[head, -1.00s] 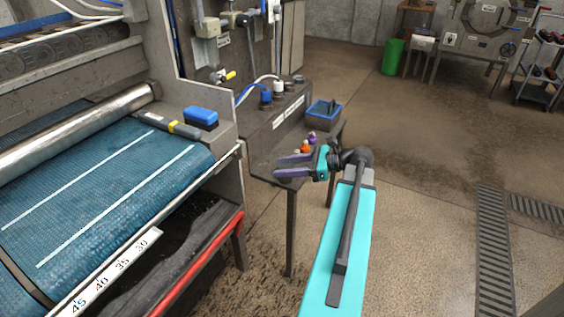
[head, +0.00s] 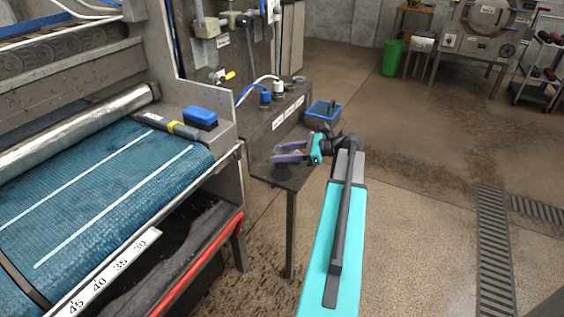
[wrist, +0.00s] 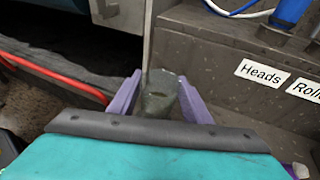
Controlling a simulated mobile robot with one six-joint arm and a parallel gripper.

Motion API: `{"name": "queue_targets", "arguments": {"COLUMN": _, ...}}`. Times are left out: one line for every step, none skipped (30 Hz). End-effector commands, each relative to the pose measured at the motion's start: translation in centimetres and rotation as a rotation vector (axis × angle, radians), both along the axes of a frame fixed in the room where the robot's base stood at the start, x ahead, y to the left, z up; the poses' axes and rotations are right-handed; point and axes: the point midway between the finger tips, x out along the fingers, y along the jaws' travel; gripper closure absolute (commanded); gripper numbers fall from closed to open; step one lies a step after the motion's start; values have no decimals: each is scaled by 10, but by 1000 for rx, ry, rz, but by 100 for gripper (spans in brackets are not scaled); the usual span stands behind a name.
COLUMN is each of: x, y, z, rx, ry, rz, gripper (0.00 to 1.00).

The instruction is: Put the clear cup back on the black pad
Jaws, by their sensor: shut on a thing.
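The clear cup (wrist: 159,94) shows in the wrist view as a greyish see-through vessel between the purple fingers of my gripper (wrist: 160,100). My gripper is shut on it. In the head view my gripper (head: 285,153) is over the small dark side table, and the cup is hard to make out there. A dark round patch on that table, apparently the black pad (head: 284,173), lies just below and in front of the fingers in the head view. I cannot tell the height of the cup above the table.
Open floor lies to the right.

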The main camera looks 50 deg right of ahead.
Motion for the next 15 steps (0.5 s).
{"name": "queue_targets", "arguments": {"x": 0, "y": 0, "z": 0, "rx": 0, "ry": 0, "rz": 0, "gripper": 83}}
{"name": "queue_targets", "arguments": {"x": 0, "y": 0, "z": 0, "rx": 0, "ry": 0, "rz": 0, "gripper": 83}}
{"name": "queue_targets", "arguments": {"x": 0, "y": 0, "z": 0, "rx": 0, "ry": 0, "rz": 0, "gripper": 83}}
{"name": "queue_targets", "arguments": {"x": 0, "y": 0, "z": 0, "rx": 0, "ry": 0, "rz": 0, "gripper": 83}}
{"name": "queue_targets", "arguments": {"x": 0, "y": 0, "z": 0, "rx": 0, "ry": 0, "rz": 0, "gripper": 83}}
{"name": "queue_targets", "arguments": {"x": 0, "y": 0, "z": -1, "rx": 0, "ry": 0, "rz": 0, "gripper": 83}}
{"name": "queue_targets", "arguments": {"x": 0, "y": 0, "z": -2, "rx": 0, "ry": 0, "rz": 0, "gripper": 83}}
{"name": "queue_targets", "arguments": {"x": 0, "y": 0, "z": -4, "rx": 0, "ry": 0, "rz": 0, "gripper": 83}}
{"name": "queue_targets", "arguments": {"x": 0, "y": 0, "z": -7, "rx": 0, "ry": 0, "rz": 0, "gripper": 83}}
{"name": "queue_targets", "arguments": {"x": 0, "y": 0, "z": -10, "rx": 1, "ry": 1, "rz": 0, "gripper": 83}}
{"name": "queue_targets", "arguments": {"x": 0, "y": 0, "z": -13, "rx": 1, "ry": 1, "rz": 0, "gripper": 83}}
{"name": "queue_targets", "arguments": {"x": 0, "y": 0, "z": -18, "rx": 2, "ry": 1, "rz": 0, "gripper": 83}}
{"name": "queue_targets", "arguments": {"x": 0, "y": 0, "z": -22, "rx": 2, "ry": 1, "rz": 0, "gripper": 83}}
{"name": "queue_targets", "arguments": {"x": 0, "y": 0, "z": -25, "rx": 2, "ry": 1, "rz": 0, "gripper": 83}}
{"name": "queue_targets", "arguments": {"x": 0, "y": 0, "z": -29, "rx": 2, "ry": 1, "rz": 0, "gripper": 83}}
